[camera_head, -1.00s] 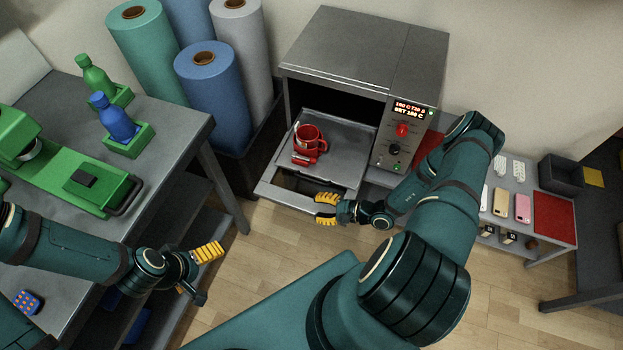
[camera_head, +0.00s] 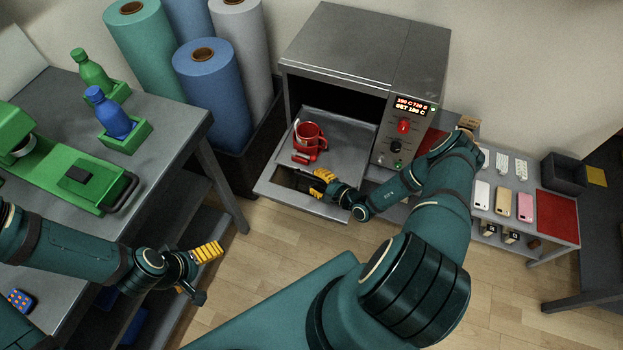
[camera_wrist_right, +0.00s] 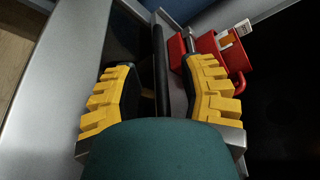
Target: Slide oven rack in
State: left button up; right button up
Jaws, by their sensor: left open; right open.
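The grey oven rack (camera_head: 347,146) is pulled out of the oven (camera_head: 345,50), which is open at the front. A red mug (camera_head: 311,135) stands on the rack; it also shows in the right wrist view (camera_wrist_right: 207,46). My right gripper (camera_head: 323,182) is open at the gap behind the rack's front edge. In the right wrist view, a dark bar (camera_wrist_right: 160,70) runs between the open fingers (camera_wrist_right: 158,82), and I see no grip on it. My left gripper (camera_head: 202,268) is open and empty, beside the left table and far from the rack.
The left table (camera_head: 180,125) holds a green press (camera_head: 75,185) and bottles in green holders. Large rolls (camera_head: 213,85) stand left of the oven. A low bench (camera_head: 515,175) with phones is at the right. Open wooden floor (camera_head: 285,245) lies in front.

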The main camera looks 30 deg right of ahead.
jog(key=shift+x, duration=1.3)
grip_shut()
